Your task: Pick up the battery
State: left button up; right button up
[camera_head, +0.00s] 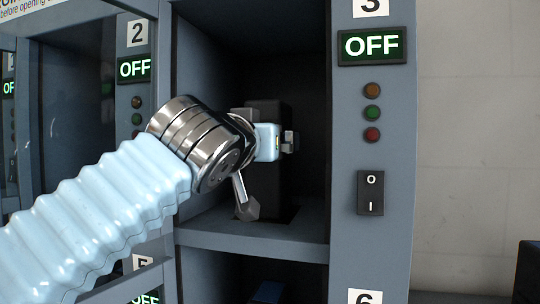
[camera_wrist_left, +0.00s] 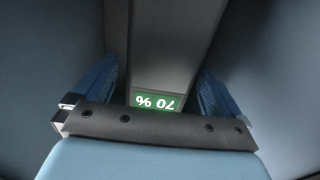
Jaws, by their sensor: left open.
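The battery (camera_head: 270,187) is a dark upright block inside the compartment (camera_head: 252,240) under number 3, partly hidden by my arm. In the left wrist view the battery (camera_wrist_left: 172,60) is grey with a green display reading 70 %, upside down. My left gripper (camera_head: 246,162) is inside the compartment in front of the battery. In the left wrist view my left gripper (camera_wrist_left: 158,88) is open, with a blue-padded finger on each side of the battery. I cannot tell whether the pads touch it. My right gripper is not in view.
The compartment walls stand close on both sides of my left gripper. On the right post are an OFF sign (camera_head: 371,46), several round lights and a black rocker switch (camera_head: 370,193). Compartment 2 (camera_head: 75,100) is at the left. A blue-topped object (camera_head: 268,291) sits in the compartment below.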

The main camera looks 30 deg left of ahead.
pick_arm(q)
jog(key=p+x, duration=0.1)
jog(key=x, duration=0.3)
jog(key=shift+w, duration=0.15)
grip_shut()
jog(key=shift+r, duration=0.1)
dwell(0.4)
